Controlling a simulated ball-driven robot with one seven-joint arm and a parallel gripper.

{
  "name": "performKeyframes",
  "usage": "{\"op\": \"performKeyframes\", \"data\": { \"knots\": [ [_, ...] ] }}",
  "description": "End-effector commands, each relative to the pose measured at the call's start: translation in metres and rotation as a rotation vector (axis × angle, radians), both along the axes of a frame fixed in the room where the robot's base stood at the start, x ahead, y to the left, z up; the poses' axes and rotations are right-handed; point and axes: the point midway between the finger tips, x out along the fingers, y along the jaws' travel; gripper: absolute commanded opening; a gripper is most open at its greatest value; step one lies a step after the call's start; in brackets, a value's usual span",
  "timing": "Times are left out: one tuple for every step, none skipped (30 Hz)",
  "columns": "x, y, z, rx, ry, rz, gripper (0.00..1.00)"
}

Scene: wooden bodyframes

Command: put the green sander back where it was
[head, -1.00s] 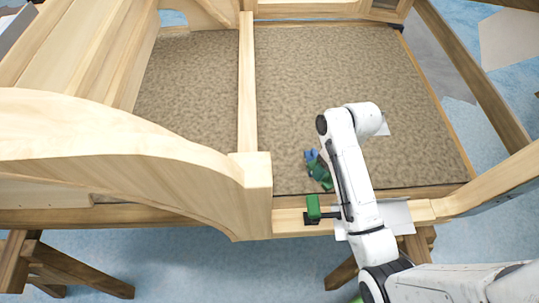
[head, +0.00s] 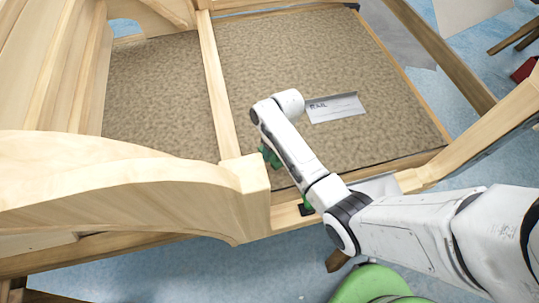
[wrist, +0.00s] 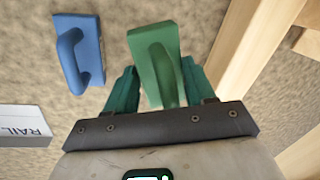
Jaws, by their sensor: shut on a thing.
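The green sander (wrist: 160,62), a flat block with a loop handle, is between the teal fingers of my gripper (wrist: 158,78) in the wrist view. The gripper is shut on it, with brown carpet below. I cannot tell whether the sander touches the carpet. In the head view my gripper (head: 269,156) shows as a small green patch beyond my arm, just right of the wooden divider (head: 220,100). The arm hides most of the sander there.
A blue sander (wrist: 80,50) lies on the carpet left of the gripper; my arm hides it in the head view. A card marked RAIL (head: 335,108) lies on the carpet. Open carpet (head: 300,50) extends behind.

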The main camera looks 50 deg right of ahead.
Motion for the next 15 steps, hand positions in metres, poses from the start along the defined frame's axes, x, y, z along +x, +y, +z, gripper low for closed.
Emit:
{"op": "performKeyframes", "data": {
  "knots": [
    [0.005, 0.001, -0.006, 0.000, 0.001, 0.000, 0.21],
    [0.007, 0.001, -0.009, 0.000, 0.002, 0.000, 0.21],
    [0.010, 0.001, -0.011, 0.000, 0.000, 0.001, 0.21],
    [0.011, 0.002, -0.013, 0.000, 0.000, 0.000, 0.21],
    [0.012, 0.002, -0.014, 0.000, 0.000, 0.000, 0.21],
    [0.013, 0.002, -0.016, 0.001, 0.000, 0.000, 0.21],
    [0.014, 0.002, -0.017, 0.001, 0.001, 0.000, 0.21],
    [0.014, 0.003, -0.018, 0.001, 0.001, 0.000, 0.21],
    [0.017, 0.003, -0.020, 0.000, 0.000, 0.001, 0.21],
    [0.018, 0.003, -0.022, 0.000, 0.000, 0.001, 0.21],
    [0.018, 0.003, -0.027, 0.001, 0.002, 0.000, 0.21],
    [0.018, 0.003, -0.034, 0.001, 0.002, -0.001, 0.21],
    [0.018, 0.003, -0.038, 0.001, 0.002, -0.001, 0.21],
    [0.017, 0.003, -0.042, 0.002, 0.003, 0.000, 0.21],
    [0.017, 0.003, -0.046, 0.001, 0.001, -0.001, 0.21]
  ]
}}
